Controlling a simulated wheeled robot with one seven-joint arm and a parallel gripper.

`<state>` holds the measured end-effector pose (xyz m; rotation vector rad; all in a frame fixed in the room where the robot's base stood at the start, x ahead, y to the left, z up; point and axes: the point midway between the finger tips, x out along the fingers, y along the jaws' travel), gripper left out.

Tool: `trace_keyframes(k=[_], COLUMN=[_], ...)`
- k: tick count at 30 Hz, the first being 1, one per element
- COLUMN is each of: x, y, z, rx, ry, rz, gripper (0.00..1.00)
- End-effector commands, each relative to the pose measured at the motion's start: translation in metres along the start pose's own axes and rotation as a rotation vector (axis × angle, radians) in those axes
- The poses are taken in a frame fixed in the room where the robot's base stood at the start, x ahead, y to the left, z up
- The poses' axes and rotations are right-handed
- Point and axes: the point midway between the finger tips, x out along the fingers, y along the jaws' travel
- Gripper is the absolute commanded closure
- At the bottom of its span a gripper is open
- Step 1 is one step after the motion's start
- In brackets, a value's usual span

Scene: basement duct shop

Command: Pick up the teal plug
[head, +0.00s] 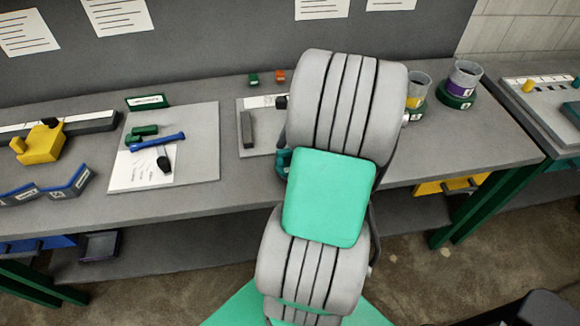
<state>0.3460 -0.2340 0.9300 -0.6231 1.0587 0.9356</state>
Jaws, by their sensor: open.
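A dark teal piece (283,163) shows at the left edge of my arm, near the front of the bench. Most of it is hidden behind the arm, so I cannot tell its full shape or whether it is the teal plug. My arm reaches up over the middle of the bench and covers that area. My gripper is hidden behind my arm links, so its place relative to the teal piece cannot be seen.
Free surface lies right of my arm.

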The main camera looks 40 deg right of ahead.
Motion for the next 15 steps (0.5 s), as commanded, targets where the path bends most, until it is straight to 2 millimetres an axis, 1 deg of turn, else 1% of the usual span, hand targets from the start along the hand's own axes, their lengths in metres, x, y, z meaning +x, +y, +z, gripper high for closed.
trace_keyframes(k=[1, 3, 10, 15], x=[0.008, 0.0141, 0.0151, 0.015], y=[0.0001, -0.0001, -0.0002, -0.0003], z=[0.0002, 0.0004, 0.0002, 0.0003], rx=[-0.001, -0.003, -0.002, -0.002], ry=[0.0, 0.0, 0.001, 0.001], rz=[0.002, 0.001, 0.0, 0.0], gripper=[0.02, 0.02, 0.03, 0.17])
